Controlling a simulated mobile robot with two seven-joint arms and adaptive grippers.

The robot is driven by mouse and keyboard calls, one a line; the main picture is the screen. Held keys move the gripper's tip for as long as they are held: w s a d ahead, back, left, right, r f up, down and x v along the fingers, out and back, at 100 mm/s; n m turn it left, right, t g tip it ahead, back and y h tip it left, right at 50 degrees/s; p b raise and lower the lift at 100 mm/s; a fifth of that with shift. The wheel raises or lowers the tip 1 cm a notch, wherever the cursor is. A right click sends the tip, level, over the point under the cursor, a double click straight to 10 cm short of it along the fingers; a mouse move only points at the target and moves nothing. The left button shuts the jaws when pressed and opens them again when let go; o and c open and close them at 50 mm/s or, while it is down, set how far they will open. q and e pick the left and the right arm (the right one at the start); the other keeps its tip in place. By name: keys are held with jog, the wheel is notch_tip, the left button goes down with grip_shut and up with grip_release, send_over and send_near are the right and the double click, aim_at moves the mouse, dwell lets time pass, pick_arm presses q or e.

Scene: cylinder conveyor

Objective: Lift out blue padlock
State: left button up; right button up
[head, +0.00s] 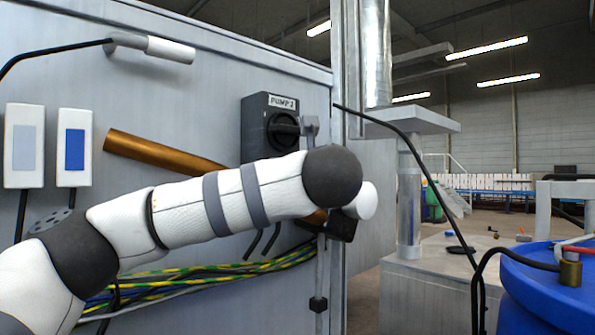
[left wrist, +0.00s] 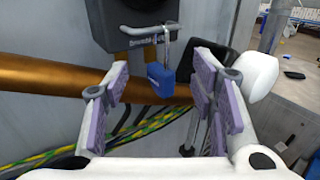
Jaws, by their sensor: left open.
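The blue padlock (left wrist: 160,80) hangs by its metal shackle from a grey bar in the left wrist view, just below the black switch box (left wrist: 140,15). My left gripper (left wrist: 162,95) is open, with its purple-grey finger pads on either side of the padlock in this picture. Neither pad clearly touches it, and the depth between them is hard to tell. In the head view the black box (head: 268,122) is labelled "PUMP 2" and my left arm hides the padlock. My right gripper is not in view.
A copper-coloured pipe (head: 155,153) runs behind my arm and passes behind the padlock. Yellow-green cables (head: 190,275) run along the grey cabinet below. A metal post stands right of my wrist. A blue drum (head: 540,300) stands at the lower right.

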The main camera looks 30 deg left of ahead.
pick_arm(q)
jog(key=x, duration=0.4)
jog(key=shift+w, duration=0.1)
grip_shut()
